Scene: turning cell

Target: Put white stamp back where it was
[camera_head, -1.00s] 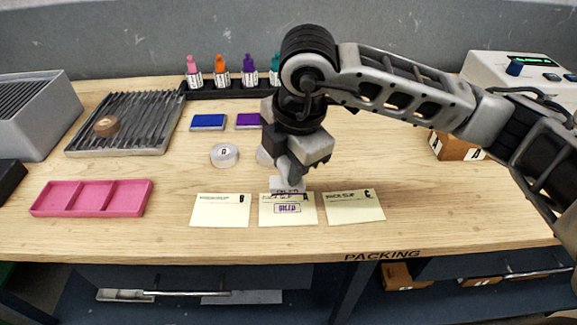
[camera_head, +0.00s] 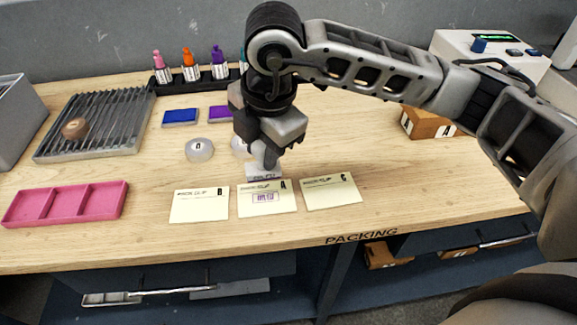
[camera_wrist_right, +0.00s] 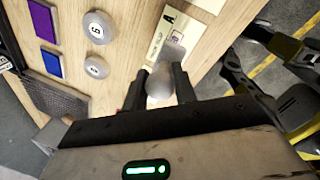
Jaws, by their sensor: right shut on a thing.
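My right gripper (camera_head: 266,158) is shut on the white stamp (camera_head: 264,174), just behind the middle card A (camera_head: 266,206). In the right wrist view, the stamp's rounded pale top (camera_wrist_right: 160,84) sits between the two fingers (camera_wrist_right: 164,84). I cannot tell whether the stamp touches the table. Card A (camera_wrist_right: 168,40) carries a purple printed mark. A brown round-topped stamp (camera_head: 75,128) stands on the grooved grey rack (camera_head: 95,150) at the left. My left gripper is out of view.
Card B (camera_head: 200,207) and card C (camera_head: 331,193) flank card A. Two round white pieces (camera_head: 199,149) (camera_head: 241,146), a blue pad (camera_head: 180,117) and a purple pad (camera_head: 220,113) lie behind. A pink tray (camera_head: 66,204) is front left; ink bottles stand in back. Right of the cards is clear.

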